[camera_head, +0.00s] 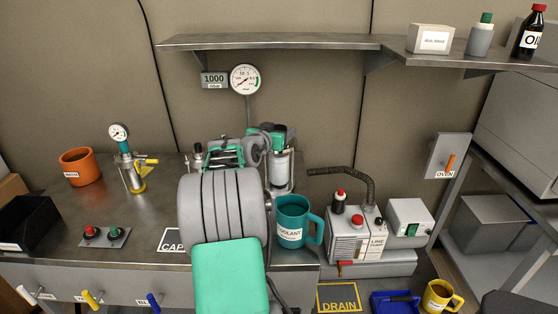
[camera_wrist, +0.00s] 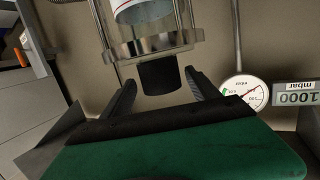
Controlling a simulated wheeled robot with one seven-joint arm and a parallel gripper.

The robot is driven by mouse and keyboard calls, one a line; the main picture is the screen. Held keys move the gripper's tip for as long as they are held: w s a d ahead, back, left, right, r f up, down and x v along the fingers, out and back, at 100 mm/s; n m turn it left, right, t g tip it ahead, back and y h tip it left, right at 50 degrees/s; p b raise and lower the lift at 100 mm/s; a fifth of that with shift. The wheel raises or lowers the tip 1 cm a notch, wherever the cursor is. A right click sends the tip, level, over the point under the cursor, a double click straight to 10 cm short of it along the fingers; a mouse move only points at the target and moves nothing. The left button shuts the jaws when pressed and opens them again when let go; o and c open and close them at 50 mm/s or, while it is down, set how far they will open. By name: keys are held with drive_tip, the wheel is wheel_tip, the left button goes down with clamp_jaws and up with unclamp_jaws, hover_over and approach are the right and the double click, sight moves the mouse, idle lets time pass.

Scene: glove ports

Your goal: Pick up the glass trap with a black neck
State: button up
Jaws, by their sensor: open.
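The glass trap (camera_head: 281,168) stands upright in a metal frame at the back of the bench, just right of my arm. In the wrist view its black neck (camera_wrist: 162,77) shows below a metal plate, with part of its pale body (camera_wrist: 145,12) at the top edge. My gripper (camera_wrist: 161,88) is open, with one dark finger on each side of the neck and a visible gap on both sides. Nothing is held. In the head view my arm partly hides the gripper (camera_head: 270,137) and the trap's top.
A teal coolant mug (camera_head: 291,227) stands in front of the trap. A pump (camera_head: 352,232) with a hose is to the right. A round gauge (camera_head: 245,79) hangs on the wall behind, below a metal shelf (camera_head: 290,41). A gauge valve (camera_head: 130,170) stands left.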

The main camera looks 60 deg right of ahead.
sight(281, 128)
drive_tip(key=x, duration=0.3)
drive_tip(key=shift+w+d+f, duration=0.15)
drive_tip(key=shift+d, duration=0.2)
clamp_jaws()
idle(0.4)
